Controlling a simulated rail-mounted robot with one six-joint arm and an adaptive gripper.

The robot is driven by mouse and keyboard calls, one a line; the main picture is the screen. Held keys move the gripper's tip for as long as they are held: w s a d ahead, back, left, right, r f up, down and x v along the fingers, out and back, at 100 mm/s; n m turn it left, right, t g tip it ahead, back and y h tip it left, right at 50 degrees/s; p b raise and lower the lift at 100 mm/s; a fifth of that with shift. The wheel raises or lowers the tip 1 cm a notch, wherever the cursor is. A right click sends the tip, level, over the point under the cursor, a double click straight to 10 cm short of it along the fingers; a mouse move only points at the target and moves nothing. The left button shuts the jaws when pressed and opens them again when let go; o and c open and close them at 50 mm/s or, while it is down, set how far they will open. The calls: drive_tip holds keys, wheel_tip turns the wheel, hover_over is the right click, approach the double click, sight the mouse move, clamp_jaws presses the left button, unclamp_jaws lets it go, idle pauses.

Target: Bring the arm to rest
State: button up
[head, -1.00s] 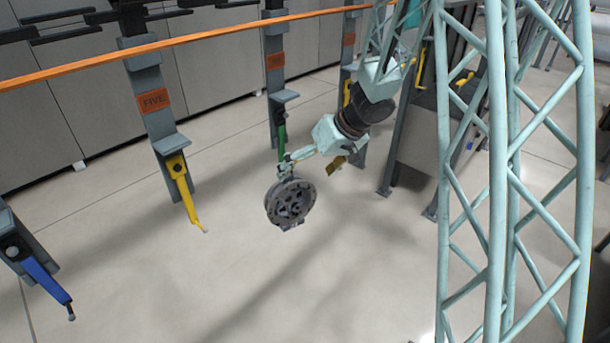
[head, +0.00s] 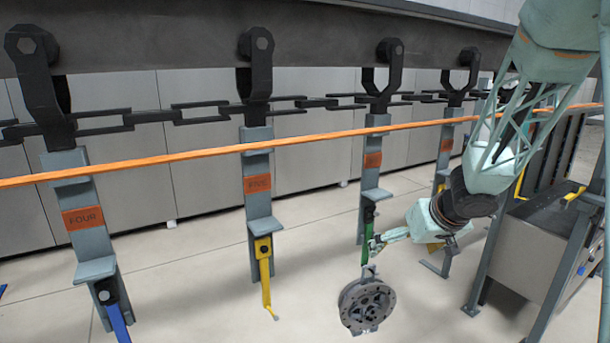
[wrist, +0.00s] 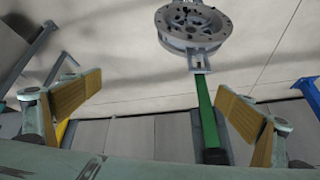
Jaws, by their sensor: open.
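My gripper (head: 375,246) is in the middle right of the head view, beside the green hook (head: 368,236). A grey metal wheel-like part (head: 367,305) with holes hangs at the lower end of the green hook, just below my gripper. In the wrist view the part (wrist: 195,25) is at the top, with the green hook (wrist: 208,115) running down from it, right of centre. My arm comes in from the upper right, bent downward.
Grey hangers on an overhead chain carry a yellow hook (head: 264,270) and a blue hook (head: 117,322) to the left. An orange rail (head: 200,156) crosses in front of the hangers. A grey bin-like station (head: 525,245) stands at the right. The floor below is clear.

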drive_tip(key=s+d+r+m+t+h+b, duration=0.1)
drive_tip(key=s+d+r+h+b, duration=0.35)
drive_tip(key=r, duration=0.55)
drive_tip(key=s+d+r+m+h, duration=0.15)
drive_tip(key=s+r, duration=0.25)
drive_tip(key=s, duration=0.9)
drive_tip(key=s+a+f+g+y+b, duration=0.1)
drive_tip(key=s+a, duration=0.3)
drive_tip(key=s, duration=0.6)
drive_tip(key=s+a+f+g+y+b, duration=0.1)
drive_tip(key=s+a, duration=0.3)
drive_tip(key=s, duration=0.6)
drive_tip(key=s+a+f+g+y+b, duration=0.2)
drive_tip(key=s+a+f+b, duration=0.1)
drive_tip(key=s, duration=0.8)
drive_tip(key=shift+a+n, duration=0.45)
drive_tip(key=shift+a, duration=0.45)
idle(0.6)
drive_tip(key=shift+f+b, duration=1.45)
drive_tip(key=shift+b, duration=0.05)
